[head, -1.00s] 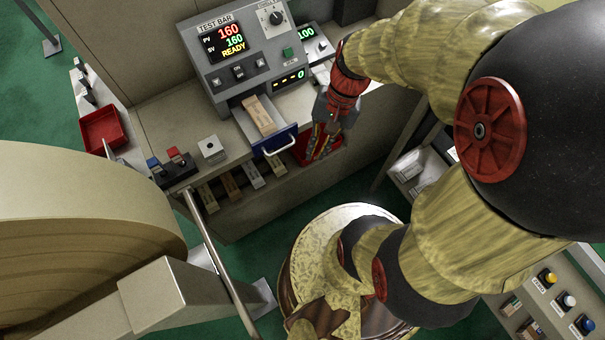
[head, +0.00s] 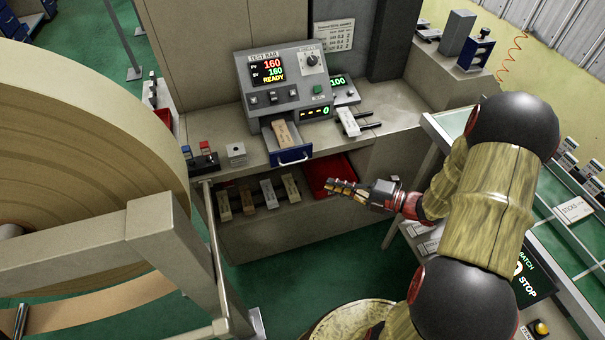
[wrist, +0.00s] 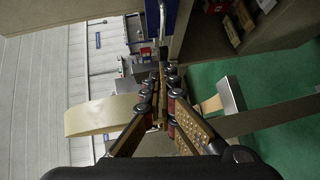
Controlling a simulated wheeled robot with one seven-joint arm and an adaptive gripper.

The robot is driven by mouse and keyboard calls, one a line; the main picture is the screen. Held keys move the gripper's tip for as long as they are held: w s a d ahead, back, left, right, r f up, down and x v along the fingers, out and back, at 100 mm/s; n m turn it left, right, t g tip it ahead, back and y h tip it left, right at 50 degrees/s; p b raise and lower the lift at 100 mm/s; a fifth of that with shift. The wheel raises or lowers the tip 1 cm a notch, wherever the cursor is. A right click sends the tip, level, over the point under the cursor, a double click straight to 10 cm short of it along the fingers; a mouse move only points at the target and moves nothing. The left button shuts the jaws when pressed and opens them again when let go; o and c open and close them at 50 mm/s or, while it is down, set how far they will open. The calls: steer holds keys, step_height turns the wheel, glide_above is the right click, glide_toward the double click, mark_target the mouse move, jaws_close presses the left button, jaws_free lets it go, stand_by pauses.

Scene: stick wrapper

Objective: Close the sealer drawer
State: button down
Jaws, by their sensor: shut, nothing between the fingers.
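The sealer (head: 275,80) is a grey box with a lit display, on the bench in the head view. Its drawer (head: 292,155) has a blue front with a pale handle, and it stands pulled out. A tan bar (head: 282,134) lies in it. In the wrist view the blue drawer front and the handle (wrist: 162,18) show at the top, ahead of the fingertips. My gripper (head: 333,186) is shut and empty, below and right of the drawer in the head view, apart from it. It also shows in the wrist view (wrist: 165,75).
A small grey block (head: 236,153) stands left of the drawer. A large tan roll (head: 80,130) fills the left. Green floor is open in front.

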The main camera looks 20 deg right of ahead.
mark_target(285, 134)
steer(key=shift+m, duration=0.3)
steer(key=b+x, duration=0.1)
steer(key=x, duration=0.3)
steer(key=w+d+b+x, duration=0.1)
steer(key=b+x, duration=0.1)
steer(key=x, duration=0.2)
steer(key=b+x, duration=0.2)
steer(key=x, duration=0.2)
steer(key=shift+w+d+f, duration=0.1)
steer(key=shift+w+f, duration=0.05)
steer(key=shift+w, duration=0.55)
steer(key=w+p, duration=0.6)
steer(key=w, duration=1.1)
steer(key=shift+w, duration=0.45)
